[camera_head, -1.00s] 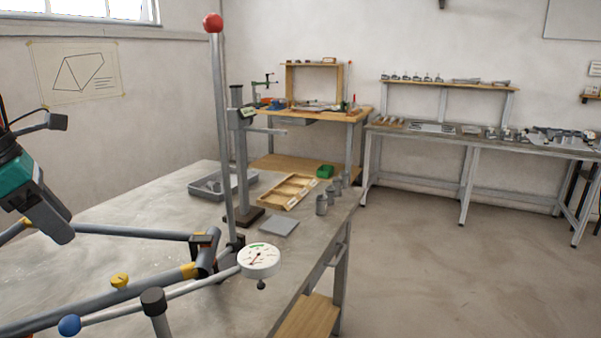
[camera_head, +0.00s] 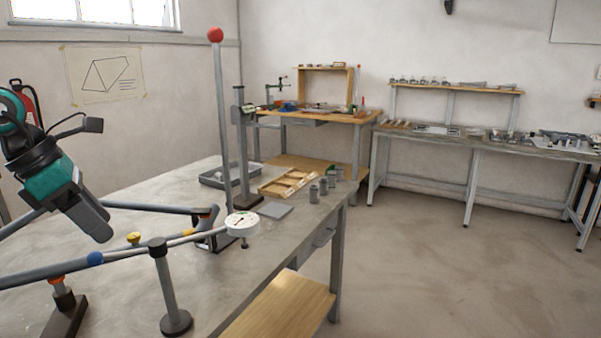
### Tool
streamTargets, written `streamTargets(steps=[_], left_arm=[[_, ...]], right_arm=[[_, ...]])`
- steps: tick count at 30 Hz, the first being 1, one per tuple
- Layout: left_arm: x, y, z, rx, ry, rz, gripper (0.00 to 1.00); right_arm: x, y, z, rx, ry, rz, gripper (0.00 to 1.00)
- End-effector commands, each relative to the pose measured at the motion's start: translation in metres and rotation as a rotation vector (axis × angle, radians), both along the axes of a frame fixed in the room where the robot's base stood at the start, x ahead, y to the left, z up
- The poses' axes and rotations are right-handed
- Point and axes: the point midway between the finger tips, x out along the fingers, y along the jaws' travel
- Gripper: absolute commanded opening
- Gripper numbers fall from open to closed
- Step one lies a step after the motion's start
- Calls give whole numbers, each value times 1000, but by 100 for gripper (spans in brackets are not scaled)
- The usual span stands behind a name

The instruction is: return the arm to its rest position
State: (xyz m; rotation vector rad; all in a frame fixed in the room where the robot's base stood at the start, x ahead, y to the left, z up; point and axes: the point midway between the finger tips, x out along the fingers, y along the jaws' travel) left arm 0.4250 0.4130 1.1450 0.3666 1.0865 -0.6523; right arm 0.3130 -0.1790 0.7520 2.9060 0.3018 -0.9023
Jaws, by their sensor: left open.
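My left arm comes in from the left edge, with teal and black links and a grey gripper (camera_head: 98,226) pointing down and to the right. The gripper is open, and I see nothing held in it. It appears in front of the frame tubes on the near table, clear of the tabletop. My right gripper is not in view. The grey frame tubes (camera_head: 150,208) lie across the near table (camera_head: 270,238), with a white dial gauge (camera_head: 242,223) at their right end.
A tall post with a red ball (camera_head: 215,35) and a grey column stand (camera_head: 241,150) rise from the table. A grey tray (camera_head: 228,178), a wooden tray (camera_head: 287,183) and several grey cylinders (camera_head: 314,193) stand behind. A round-based post (camera_head: 167,285) stands in front. Floor at right is clear.

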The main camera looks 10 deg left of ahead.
Motion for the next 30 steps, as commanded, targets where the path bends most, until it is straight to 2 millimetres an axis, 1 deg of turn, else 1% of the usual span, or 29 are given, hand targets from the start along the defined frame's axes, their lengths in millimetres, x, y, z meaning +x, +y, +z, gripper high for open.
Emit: streamTargets(steps=[1,2,3,5,6,8,9,11,12,13,15,17,18,20,21,23,24,26,27,29,30], left_arm=[[7,-29,-22,-97,14,-39,56],[11,-44,-29,-154,14,-52,56],[15,-63,-38,-236,15,-64,56],[20,-96,-52,-378,23,-74,56],[22,-119,-61,-487,33,-72,56],[23,-152,-72,-667,60,-50,56],[24,-173,-77,-794,80,-22,56],[24,-200,-84,-995,123,49,56],[25,-215,-88,-1130,158,113,56],[26,-223,-92,-1231,186,169,56],[29,-236,-102,-1454,261,330,56],[32,-240,-115,-1631,333,498,56],[33,-239,-128,-1738,384,624,56],[33,-236,-152,-1883,467,837,56],[31,-232,-172,-1965,522,992,56],[23,-226,-208,-2067,612,1245,56],[13,-223,-234,-2117,673,1426,56],[-6,-220,-274,-2162,760,1697,56],[-21,-220,-297,-2172,811,1859,56],[-43,-222,-327,-2164,877,2074,56],[-57,-224,-343,2060,-877,-2105,56]], right_arm=[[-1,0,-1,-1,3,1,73],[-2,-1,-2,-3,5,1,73],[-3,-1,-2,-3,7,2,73],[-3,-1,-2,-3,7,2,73],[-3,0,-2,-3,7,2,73],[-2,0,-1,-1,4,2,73],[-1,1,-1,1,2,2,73],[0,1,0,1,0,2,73],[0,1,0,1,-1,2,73],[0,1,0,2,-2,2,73],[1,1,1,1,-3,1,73],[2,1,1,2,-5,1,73],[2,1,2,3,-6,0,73],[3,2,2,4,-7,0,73],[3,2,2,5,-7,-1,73],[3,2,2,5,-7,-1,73],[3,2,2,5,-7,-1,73],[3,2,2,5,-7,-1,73],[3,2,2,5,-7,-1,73],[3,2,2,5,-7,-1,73],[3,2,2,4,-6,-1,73]])
